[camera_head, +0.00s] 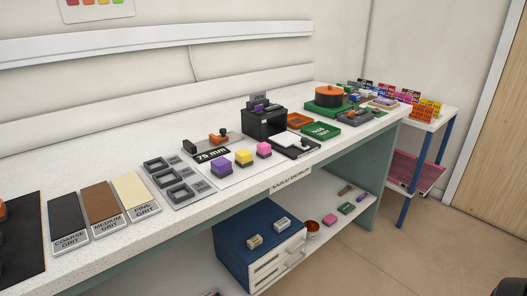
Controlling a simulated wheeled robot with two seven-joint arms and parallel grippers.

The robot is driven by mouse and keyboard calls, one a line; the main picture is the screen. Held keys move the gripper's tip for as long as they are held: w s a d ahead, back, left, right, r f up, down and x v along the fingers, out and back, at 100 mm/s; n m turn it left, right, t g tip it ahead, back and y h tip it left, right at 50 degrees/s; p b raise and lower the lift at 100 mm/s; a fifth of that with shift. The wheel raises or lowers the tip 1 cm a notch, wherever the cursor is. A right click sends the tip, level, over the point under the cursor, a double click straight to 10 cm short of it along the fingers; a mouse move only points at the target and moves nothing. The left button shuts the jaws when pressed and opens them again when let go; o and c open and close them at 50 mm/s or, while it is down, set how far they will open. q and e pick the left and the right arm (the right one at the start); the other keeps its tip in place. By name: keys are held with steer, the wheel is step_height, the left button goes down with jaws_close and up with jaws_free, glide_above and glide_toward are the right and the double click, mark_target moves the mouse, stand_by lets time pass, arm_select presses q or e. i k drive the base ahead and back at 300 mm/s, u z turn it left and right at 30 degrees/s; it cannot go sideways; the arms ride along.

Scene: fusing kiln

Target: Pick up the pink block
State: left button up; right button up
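Another pink block (330,219) lies on the shelf below the bench.
A black box-shaped unit (264,122) stands behind the blocks. A clipboard (292,146) lies to their right, and grey trays (172,184) to their left. Sanding plates (104,208) lie further left. A blue drawer unit (262,245) stands on the lower shelf. A side table (437,118) stands beyond.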

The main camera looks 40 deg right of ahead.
mark_target(264, 149)
steer(key=z, duration=1.25)
steer(key=k, duration=0.5)
steer(key=z, duration=1.1)
steer(key=i, duration=1.1)
steer(key=u, duration=0.1)
